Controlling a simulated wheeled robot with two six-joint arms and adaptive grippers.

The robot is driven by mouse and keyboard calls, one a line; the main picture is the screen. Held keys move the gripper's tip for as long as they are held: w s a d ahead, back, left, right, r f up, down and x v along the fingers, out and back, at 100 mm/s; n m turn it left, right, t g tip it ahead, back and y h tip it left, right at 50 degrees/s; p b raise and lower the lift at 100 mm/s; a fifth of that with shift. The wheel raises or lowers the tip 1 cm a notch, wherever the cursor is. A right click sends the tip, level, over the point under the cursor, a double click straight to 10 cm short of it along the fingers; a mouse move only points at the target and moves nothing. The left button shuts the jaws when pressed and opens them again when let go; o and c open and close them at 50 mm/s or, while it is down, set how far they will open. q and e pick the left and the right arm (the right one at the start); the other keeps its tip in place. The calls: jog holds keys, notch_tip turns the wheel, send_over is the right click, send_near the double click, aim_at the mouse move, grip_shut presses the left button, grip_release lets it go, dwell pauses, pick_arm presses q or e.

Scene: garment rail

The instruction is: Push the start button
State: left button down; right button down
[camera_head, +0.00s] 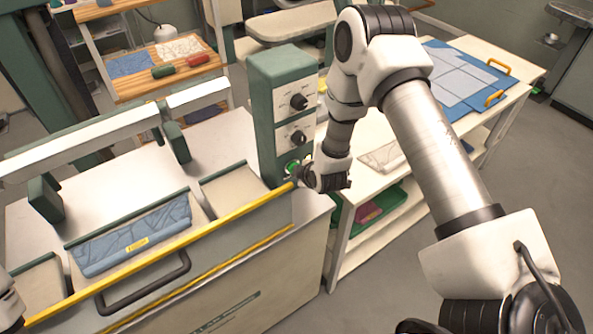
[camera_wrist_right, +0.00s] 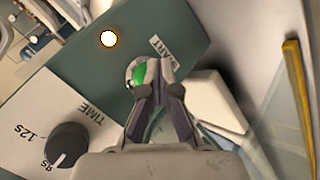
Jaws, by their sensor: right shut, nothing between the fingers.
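The start button (camera_head: 291,168) is a green, ring-edged button low on the front of the green control column (camera_head: 262,110). It also shows in the right wrist view (camera_wrist_right: 138,76), beside the printed word START, partly hidden by a fingertip. My right gripper (camera_head: 297,175) is shut and empty, with its tips at the button. In the right wrist view its closed tips (camera_wrist_right: 155,72) overlap the button's edge; I cannot tell whether they touch or press it. My left gripper is not in view.
Above the button are two dark knobs (camera_head: 298,101); the right wrist view shows the TIME knob (camera_wrist_right: 68,144) and a lit lamp (camera_wrist_right: 108,39). A yellow bar (camera_head: 240,217) runs along the press front. Folded blue cloth (camera_head: 135,240) lies in the press.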

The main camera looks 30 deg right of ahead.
dwell(0.5)
jog(key=shift+s+p, duration=0.3)
jog(key=shift+s, duration=0.65)
jog(key=s, duration=0.5)
jog(key=shift+d, duration=0.25)
dwell(0.4)
